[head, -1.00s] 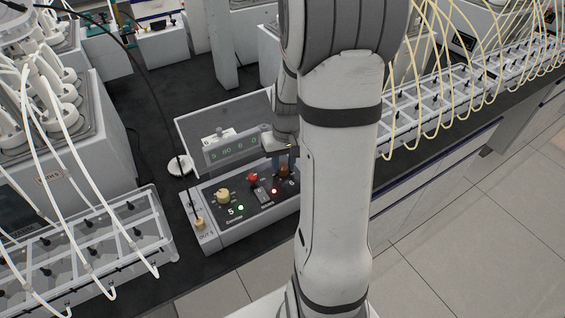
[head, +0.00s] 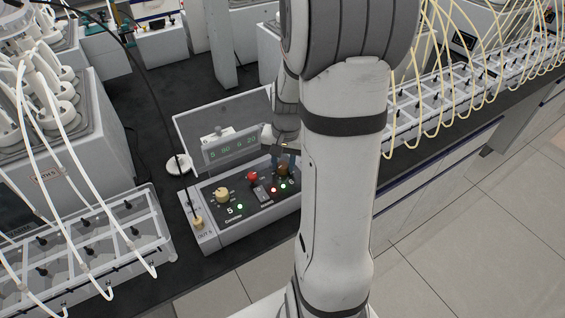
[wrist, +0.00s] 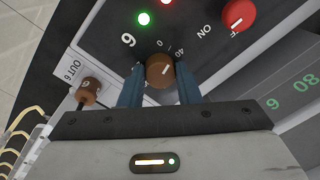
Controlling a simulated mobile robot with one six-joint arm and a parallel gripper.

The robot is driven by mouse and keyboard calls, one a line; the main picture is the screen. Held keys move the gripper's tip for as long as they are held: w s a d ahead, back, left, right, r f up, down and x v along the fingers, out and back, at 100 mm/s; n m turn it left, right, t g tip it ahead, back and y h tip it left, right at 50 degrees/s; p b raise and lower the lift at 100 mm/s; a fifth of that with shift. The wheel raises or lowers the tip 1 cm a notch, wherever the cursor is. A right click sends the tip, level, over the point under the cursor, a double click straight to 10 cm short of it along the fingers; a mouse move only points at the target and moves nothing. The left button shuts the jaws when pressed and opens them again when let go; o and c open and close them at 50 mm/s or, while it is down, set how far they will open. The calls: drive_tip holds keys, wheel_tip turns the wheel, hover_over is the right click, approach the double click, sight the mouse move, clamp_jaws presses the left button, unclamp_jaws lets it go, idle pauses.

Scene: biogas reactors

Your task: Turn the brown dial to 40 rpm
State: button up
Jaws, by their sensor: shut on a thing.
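The brown dial (wrist: 160,71) sits on the dark control panel between my gripper's (wrist: 160,85) two blue fingers, which are shut on it. Its white pointer mark slants to the upper right, toward the "40" printed beside the dial; a "0" is printed above it. In the head view the brown dial (head: 283,170) is small, under my gripper (head: 284,160) at the right end of the control box (head: 230,215). The display (head: 230,147) there seems to end in 20, though the digits are tiny. A green lamp (wrist: 144,19) is lit near the dial.
A red dial (wrist: 238,15) and a cream dial (head: 222,195) share the panel. A black cable (head: 160,100) runs down to the box. Clear tube racks (head: 90,240) stand at the left on the dark bench.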

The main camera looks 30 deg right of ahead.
sight(284, 166)
drive_tip(key=m, duration=0.4)
drive_tip(key=shift+m, duration=0.4)
idle(0.4)
drive_tip(key=o, duration=1)
drive_tip(key=r, duration=0.7)
drive_tip(key=shift+s+d+r+b, duration=0.1)
drive_tip(key=shift+s+r+b, duration=0.1)
drive_tip(key=shift+r+b, duration=0.2)
drive_tip(key=s+a+r+n+t, duration=0.1)
drive_tip(key=s+a+n, duration=0.3)
drive_tip(key=s+a+r+n, duration=0.2)
drive_tip(key=s+a+n, duration=0.2)
drive_tip(key=s+a+r+n+t, duration=0.1)
drive_tip(key=s+a+r+n, duration=0.1)
drive_tip(key=s+a+n, duration=0.2)
drive_tip(key=shift+s+a+t, duration=0.15)
drive_tip(key=shift+a+t, duration=0.15)
drive_tip(key=shift+a, duration=0.2)
